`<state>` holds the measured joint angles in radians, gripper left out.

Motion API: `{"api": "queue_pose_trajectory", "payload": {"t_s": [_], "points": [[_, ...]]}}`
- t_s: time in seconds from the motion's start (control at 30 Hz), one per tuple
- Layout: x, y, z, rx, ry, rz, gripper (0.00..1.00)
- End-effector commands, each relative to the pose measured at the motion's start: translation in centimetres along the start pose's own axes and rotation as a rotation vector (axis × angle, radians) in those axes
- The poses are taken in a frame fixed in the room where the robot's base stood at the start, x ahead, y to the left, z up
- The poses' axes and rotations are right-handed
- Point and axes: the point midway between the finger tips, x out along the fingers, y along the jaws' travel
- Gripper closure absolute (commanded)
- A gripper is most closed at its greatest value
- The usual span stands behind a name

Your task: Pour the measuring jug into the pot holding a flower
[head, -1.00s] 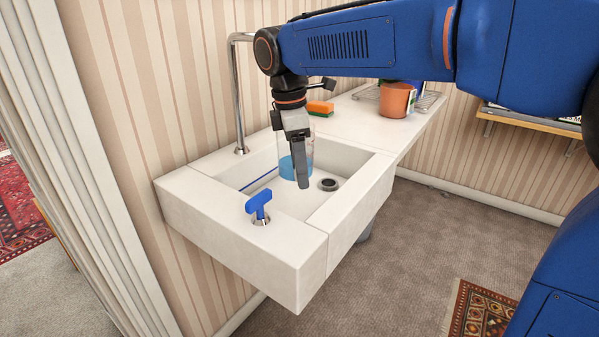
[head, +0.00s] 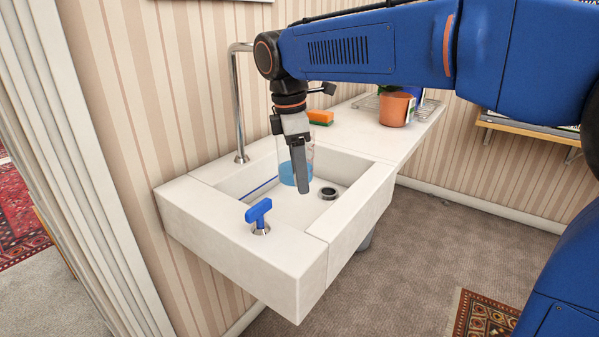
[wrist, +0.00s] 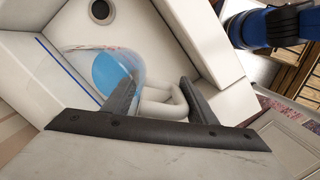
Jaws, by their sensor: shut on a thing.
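The measuring jug (head: 287,172) is clear, with blue liquid inside, and is in the sink basin in the head view. It looks upright there, partly hidden behind my gripper (head: 301,182). In the wrist view the jug (wrist: 112,70) lies ahead of the jaws, and its pale handle (wrist: 160,108) is between the fingers. My gripper (wrist: 158,86) is shut on the handle. I cannot tell whether the jug's base touches the basin floor. A terracotta pot (head: 396,109) stands on the counter at the back right; I cannot make out a flower in it.
The white sink (head: 285,243) has a tall tap (head: 238,110), a blue tap handle (head: 258,211) and a dark drain (head: 328,193). An orange and green sponge (head: 320,117) lies on the counter (head: 352,127). A wire rack (head: 427,108) is by the pot. The counter between sponge and pot is clear.

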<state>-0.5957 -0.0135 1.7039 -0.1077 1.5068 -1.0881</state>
Motion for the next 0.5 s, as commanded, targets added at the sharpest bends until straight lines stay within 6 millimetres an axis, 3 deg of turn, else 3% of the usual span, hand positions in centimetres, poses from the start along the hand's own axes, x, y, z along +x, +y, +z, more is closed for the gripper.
{"api": "queue_pose_trajectory", "payload": {"t_s": [0.5], "points": [[-2.6,0.0,0.3,0.0,0.0,0.001,0.92]]}}
